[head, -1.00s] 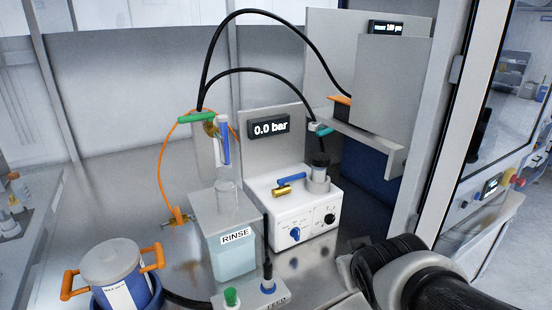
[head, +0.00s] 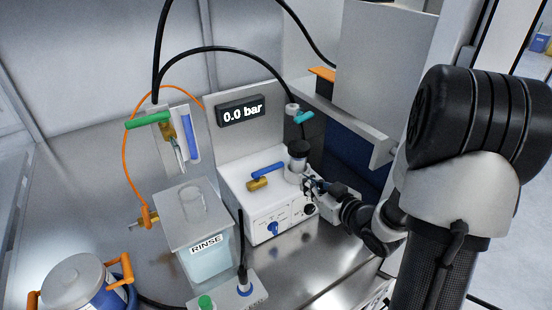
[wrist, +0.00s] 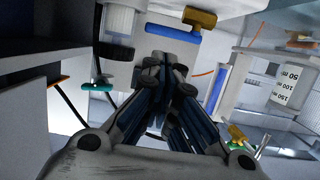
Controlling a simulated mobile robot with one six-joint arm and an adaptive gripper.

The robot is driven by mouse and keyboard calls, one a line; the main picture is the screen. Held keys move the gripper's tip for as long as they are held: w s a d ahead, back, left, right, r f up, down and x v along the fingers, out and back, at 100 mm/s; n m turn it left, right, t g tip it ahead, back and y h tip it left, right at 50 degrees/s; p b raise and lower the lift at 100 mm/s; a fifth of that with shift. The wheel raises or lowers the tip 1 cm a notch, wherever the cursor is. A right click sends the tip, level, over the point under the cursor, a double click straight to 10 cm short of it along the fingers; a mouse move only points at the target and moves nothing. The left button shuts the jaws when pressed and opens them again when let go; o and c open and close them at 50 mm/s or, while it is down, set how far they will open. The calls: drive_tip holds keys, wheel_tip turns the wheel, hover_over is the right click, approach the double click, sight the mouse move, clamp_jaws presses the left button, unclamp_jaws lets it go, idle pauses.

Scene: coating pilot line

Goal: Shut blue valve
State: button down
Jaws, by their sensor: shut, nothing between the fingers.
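The blue valve, a brass body (head: 257,184) with a blue lever (head: 268,170), sits on top of the white instrument box (head: 262,200). The lever reaches from the brass body toward the back right. In the wrist view the blue lever (wrist: 172,33) lies across the top, just beyond my fingers, with the brass body (wrist: 201,19) at its right end. My gripper (head: 308,186) is at the right side of the box, beside the dark-capped cylinder (head: 298,158). The wrist view shows its fingers (wrist: 165,68) together and empty, apart from the lever.
A green-handled valve (head: 148,119) and a blue upright strip (head: 188,138) are on the back left panel. A teal-handled valve (head: 303,118) hangs behind the cylinder. The display (head: 240,110) reads 0.0 bar. The RINSE tank (head: 207,262) stands front left; a grey shelf (head: 345,125) is right.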

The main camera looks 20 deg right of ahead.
drive_tip(key=shift+s, duration=0.15)
drive_tip(key=shift+a, duration=0.1)
drive_tip(key=b, duration=0.2)
approach(268, 170)
drive_tip(key=w, duration=0.2)
drive_tip(key=w+d, duration=0.1)
drive_tip(key=w, duration=0.3)
drive_tip(key=shift+w+d+f, duration=0.25)
drive_tip(key=shift+w+f, duration=0.1)
drive_tip(key=shift+w, duration=0.25)
